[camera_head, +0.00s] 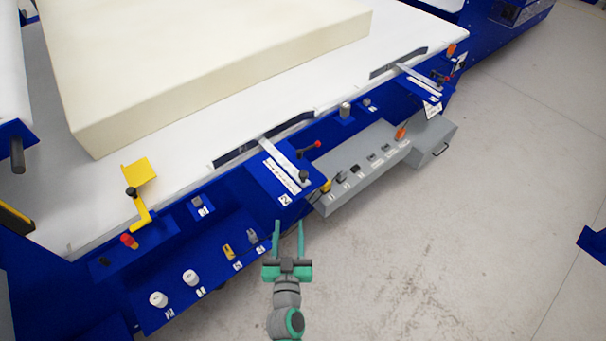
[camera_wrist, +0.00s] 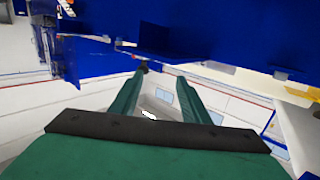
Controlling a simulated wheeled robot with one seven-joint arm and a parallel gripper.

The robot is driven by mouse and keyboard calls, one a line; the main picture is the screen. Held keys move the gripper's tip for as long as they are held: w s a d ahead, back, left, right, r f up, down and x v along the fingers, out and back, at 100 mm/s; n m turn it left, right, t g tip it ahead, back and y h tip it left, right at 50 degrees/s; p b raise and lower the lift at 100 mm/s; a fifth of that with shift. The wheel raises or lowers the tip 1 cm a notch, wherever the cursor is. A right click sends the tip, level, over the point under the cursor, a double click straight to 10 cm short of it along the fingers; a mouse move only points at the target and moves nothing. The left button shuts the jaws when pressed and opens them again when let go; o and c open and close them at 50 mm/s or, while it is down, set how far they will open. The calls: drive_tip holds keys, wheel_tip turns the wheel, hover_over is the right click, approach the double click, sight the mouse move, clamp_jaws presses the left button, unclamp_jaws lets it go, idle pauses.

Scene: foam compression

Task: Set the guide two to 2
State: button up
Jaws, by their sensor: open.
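The nearer guide on the blue machine's front edge has a metal scale bar (camera_head: 284,161) and a dark knob (camera_head: 303,176). A white tag (camera_head: 286,199) below the scale seems to read 2, turned sideways; the scale's marks are too small to read. My gripper (camera_head: 289,224) is open and empty, in front of the panel and below this guide in the picture. In the wrist view the gripper's green fingers (camera_wrist: 163,78) are apart with nothing held between them, pointing towards blue machine parts (camera_wrist: 160,40).
A second guide with a similar scale (camera_head: 419,80) is farther right. A lower blue panel (camera_head: 215,270) with white knobs and switches is to the left, and a grey control box (camera_head: 360,165) is to the right. A foam block (camera_head: 220,60) lies behind.

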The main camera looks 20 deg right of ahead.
drive_tip(key=m+h, duration=0.1)
drive_tip(key=h, duration=0.1)
approach(303, 178)
drive_tip(key=w, duration=0.1)
drive_tip(key=x, duration=1)
drive_tip(key=shift+w+d, duration=0.2)
drive_tip(key=shift+d, duration=0.1)
drive_tip(key=shift+c, duration=0.3)
clamp_jaws()
